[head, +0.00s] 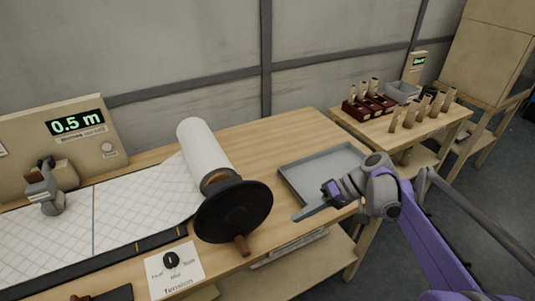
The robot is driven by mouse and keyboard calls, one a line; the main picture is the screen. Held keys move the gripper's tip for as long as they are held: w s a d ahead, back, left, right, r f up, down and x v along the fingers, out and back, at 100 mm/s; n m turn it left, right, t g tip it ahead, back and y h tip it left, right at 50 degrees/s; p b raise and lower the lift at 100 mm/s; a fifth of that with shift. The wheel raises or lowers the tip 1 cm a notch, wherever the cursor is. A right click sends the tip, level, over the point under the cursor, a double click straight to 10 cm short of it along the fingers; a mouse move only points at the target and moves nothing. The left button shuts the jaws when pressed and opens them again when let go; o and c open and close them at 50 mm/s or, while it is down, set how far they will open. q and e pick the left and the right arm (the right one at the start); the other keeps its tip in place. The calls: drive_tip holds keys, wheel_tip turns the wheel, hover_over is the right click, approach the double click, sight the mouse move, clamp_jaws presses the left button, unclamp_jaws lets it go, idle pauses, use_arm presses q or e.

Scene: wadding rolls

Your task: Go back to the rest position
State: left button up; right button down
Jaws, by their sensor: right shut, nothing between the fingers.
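My right gripper (313,211) comes in from the right on a purple and grey arm. It is shut and empty, at the near right part of the workbench, in front of the grey tray. My left gripper does not show. A white wadding roll (203,147) sits on a spindle with a black disc (233,211) and a wooden handle. Quilted white wadding (140,211) runs from the roll to the left across the bench.
A grey tray (300,183) lies on the workbench (262,140), partly behind my right arm. A second table (437,129) at the back right holds dark red racks (369,105), wooden pegs and a grey bin (402,91). A tension dial card (173,271) is at the front.

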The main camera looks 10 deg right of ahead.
drive_tip(key=s+d+f+m+t+h+p, duration=0.1)
drive_tip(key=s+f+t+h+p, duration=0.1)
drive_tip(key=s+h, duration=0.3)
drive_tip(key=s+d+f+m+t+h+p, duration=0.1)
drive_tip(key=s+t+h+p, duration=0.2)
drive_tip(key=s, duration=1.1)
drive_tip(key=shift+f+h+p, duration=0.35)
drive_tip(key=shift+f+h, duration=0.05)
drive_tip(key=shift+h, duration=0.8)
drive_tip(key=shift+d, duration=0.1)
